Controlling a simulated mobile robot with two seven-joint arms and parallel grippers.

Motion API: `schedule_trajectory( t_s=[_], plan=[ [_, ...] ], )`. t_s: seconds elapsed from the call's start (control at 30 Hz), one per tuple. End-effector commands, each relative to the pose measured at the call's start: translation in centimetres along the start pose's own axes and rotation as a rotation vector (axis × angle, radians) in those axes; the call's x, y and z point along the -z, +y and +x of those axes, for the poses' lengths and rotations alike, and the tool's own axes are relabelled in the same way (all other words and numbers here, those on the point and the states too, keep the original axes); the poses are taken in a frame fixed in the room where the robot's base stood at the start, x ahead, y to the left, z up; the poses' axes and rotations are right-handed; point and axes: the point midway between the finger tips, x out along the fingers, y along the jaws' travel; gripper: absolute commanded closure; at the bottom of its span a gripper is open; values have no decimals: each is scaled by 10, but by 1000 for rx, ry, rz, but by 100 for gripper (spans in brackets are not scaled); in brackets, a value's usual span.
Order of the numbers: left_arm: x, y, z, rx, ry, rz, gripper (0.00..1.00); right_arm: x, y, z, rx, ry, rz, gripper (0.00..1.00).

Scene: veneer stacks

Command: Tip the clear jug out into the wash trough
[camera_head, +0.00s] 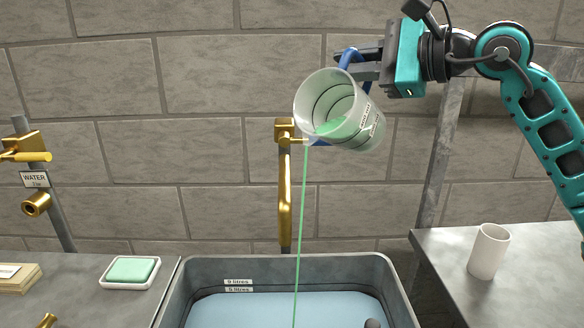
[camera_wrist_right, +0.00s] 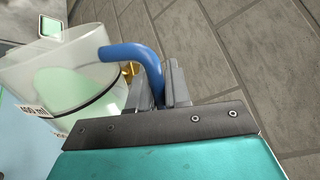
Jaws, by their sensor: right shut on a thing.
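The clear jug (camera_head: 345,115) is tilted far over to the left, high above the wash trough (camera_head: 173,292). A thin stream of green liquid (camera_head: 301,210) falls from its lip into the trough, and some green liquid is still inside the jug. My right gripper (camera_head: 362,66) is shut on the jug's blue handle. In the right wrist view the blue handle (camera_wrist_right: 135,58) lies between the fingers (camera_wrist_right: 165,88), and the jug body (camera_wrist_right: 65,75) shows a 400 ml label. The trough holds pale blue liquid. My left gripper is not in view.
A brass tap (camera_head: 285,180) stands behind the trough. A soap dish (camera_head: 130,272) with green soap sits on the left counter, beside a stack of veneer (camera_head: 15,278). A white cup (camera_head: 489,251) stands on the right counter (camera_head: 450,285). A WATER sign (camera_head: 35,179) hangs at left.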

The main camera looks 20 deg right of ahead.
Motion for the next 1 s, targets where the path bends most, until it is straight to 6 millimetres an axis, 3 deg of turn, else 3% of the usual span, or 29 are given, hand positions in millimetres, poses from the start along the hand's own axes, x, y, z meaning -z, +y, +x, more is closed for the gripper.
schedule_trajectory(
  t_s=[1.0],
  plan=[
    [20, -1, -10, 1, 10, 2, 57, -23, -9, -2, 2, 28, -155, 100]
  ],
)
